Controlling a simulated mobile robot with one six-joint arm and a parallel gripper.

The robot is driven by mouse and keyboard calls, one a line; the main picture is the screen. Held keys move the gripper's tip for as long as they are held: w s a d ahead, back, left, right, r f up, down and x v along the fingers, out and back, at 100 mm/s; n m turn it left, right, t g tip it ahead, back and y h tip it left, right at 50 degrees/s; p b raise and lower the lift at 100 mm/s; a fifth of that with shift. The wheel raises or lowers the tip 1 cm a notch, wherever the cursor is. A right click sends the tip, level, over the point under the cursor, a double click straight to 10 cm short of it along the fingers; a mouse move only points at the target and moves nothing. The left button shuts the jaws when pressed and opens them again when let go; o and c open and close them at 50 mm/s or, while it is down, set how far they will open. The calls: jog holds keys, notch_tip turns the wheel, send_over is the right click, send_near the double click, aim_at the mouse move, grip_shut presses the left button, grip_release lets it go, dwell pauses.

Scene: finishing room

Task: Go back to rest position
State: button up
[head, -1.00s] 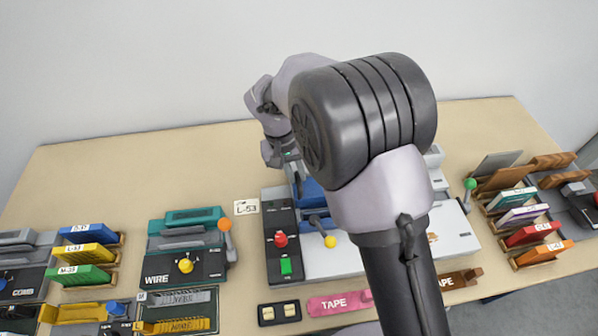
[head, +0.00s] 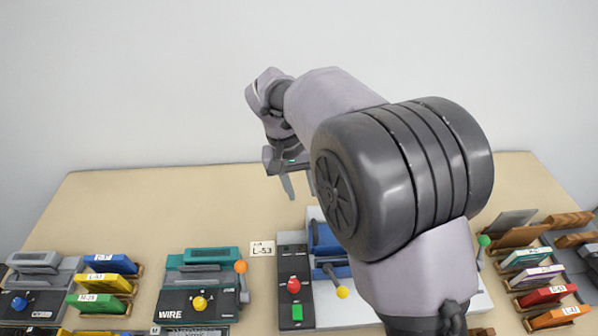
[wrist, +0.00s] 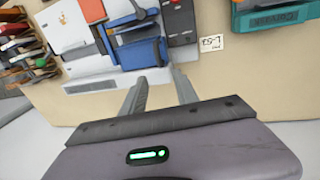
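My gripper (head: 301,188) is raised above the back part of the table, behind the blue and white machine (head: 325,238). My arm's large dark joint covers much of that machine in the head view. In the wrist view my gripper (wrist: 160,78) has its two grey fingers apart, with nothing between them. The blue part of the machine (wrist: 140,54) shows beyond the fingertips, apart from them.
A card marked L-53 (head: 262,249) lies left of the machine. The WIRE device (head: 197,282) and racks with coloured blocks (head: 100,281) stand farther left. More blocks (head: 543,296) stand at the right. The table's back strip (head: 170,205) is clear.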

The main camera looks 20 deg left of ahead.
jog(key=r, duration=0.3)
jog(key=shift+s+a+r, duration=0.1)
jog(key=shift+a, duration=0.2)
jog(key=s+d+r+m+t+y+b, duration=0.15)
jog(key=s+d+b, duration=0.25)
jog(key=d, duration=0.6)
jog(key=s+d+r+m+t+y+b, duration=0.1)
jog(key=s+d+r+m+y+b, duration=0.2)
jog(key=d, duration=0.7)
jog(key=s+d+f+m+t+b, duration=0.1)
jog(key=s+d+f+m+b, duration=0.1)
jog(key=s, duration=0.4)
jog(key=s+d+f+m+t+b, duration=0.1)
jog(key=s+d+f+m+b, duration=0.1)
jog(key=s+d+f, duration=0.2)
jog(key=shift+s+d+f, duration=0.15)
jog(key=shift+s+f, duration=0.1)
jog(key=shift+s, duration=1)
jog(key=shift+t+h, duration=0.25)
